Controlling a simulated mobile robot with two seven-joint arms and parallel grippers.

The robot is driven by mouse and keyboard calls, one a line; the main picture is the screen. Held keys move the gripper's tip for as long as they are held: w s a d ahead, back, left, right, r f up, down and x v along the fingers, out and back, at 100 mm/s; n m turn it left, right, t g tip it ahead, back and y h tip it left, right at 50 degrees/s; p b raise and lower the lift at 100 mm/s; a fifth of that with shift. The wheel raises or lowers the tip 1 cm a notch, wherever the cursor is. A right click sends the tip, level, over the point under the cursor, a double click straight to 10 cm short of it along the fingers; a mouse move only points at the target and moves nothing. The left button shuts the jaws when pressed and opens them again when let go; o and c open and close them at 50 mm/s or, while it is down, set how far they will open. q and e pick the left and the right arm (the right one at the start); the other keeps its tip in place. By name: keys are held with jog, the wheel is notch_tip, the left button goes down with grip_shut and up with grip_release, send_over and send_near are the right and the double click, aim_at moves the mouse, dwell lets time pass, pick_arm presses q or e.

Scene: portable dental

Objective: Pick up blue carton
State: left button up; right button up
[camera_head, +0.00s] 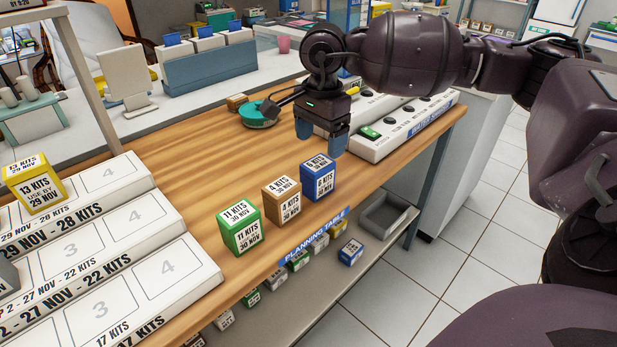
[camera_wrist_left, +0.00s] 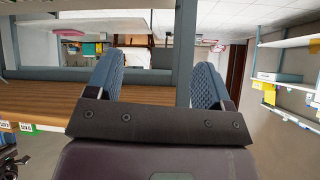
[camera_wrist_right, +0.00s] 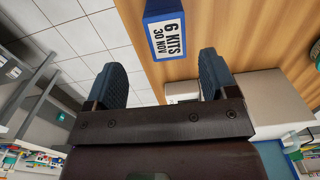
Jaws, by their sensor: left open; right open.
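The blue carton (camera_head: 318,178) stands upright on the wooden planning table near its front edge, labelled 6 KITS, 30 NOV. It is at the right end of a row with a brown carton (camera_head: 283,202) and a green carton (camera_head: 239,227). My right gripper (camera_head: 320,143) is open and empty, above the table and behind the blue carton. In the right wrist view, the blue carton (camera_wrist_right: 166,32) lies beyond the fingertips, apart from them. My left gripper (camera_wrist_left: 158,78) is open and empty in the left wrist view; it is not in the head view.
A white switch panel (camera_head: 400,125) stands on the table right of the blue carton. A green tape roll (camera_head: 258,115) lies behind. White stepped racks (camera_head: 130,240) with a yellow carton (camera_head: 35,184) fill the left. Several cartons and a grey tray (camera_head: 388,214) sit on the lower shelf.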

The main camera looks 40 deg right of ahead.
aim_at(321, 165)
jog(key=shift+d+f, duration=0.15)
jog(key=shift+d, duration=0.05)
notch_tip(321, 165, down, 4)
jog(key=shift+f+b, duration=0.2)
jog(key=shift+b, duration=0.25)
jog(key=shift+w+f+b, duration=0.2)
jog(key=shift+f+b, duration=0.2)
jog(key=shift+f, duration=1.1)
jog(key=shift+w+f+b, duration=0.15)
jog(key=shift+f+b, duration=0.2)
jog(key=shift+f, duration=1.15)
jog(key=shift+r, duration=0.1)
jog(key=c, duration=1)
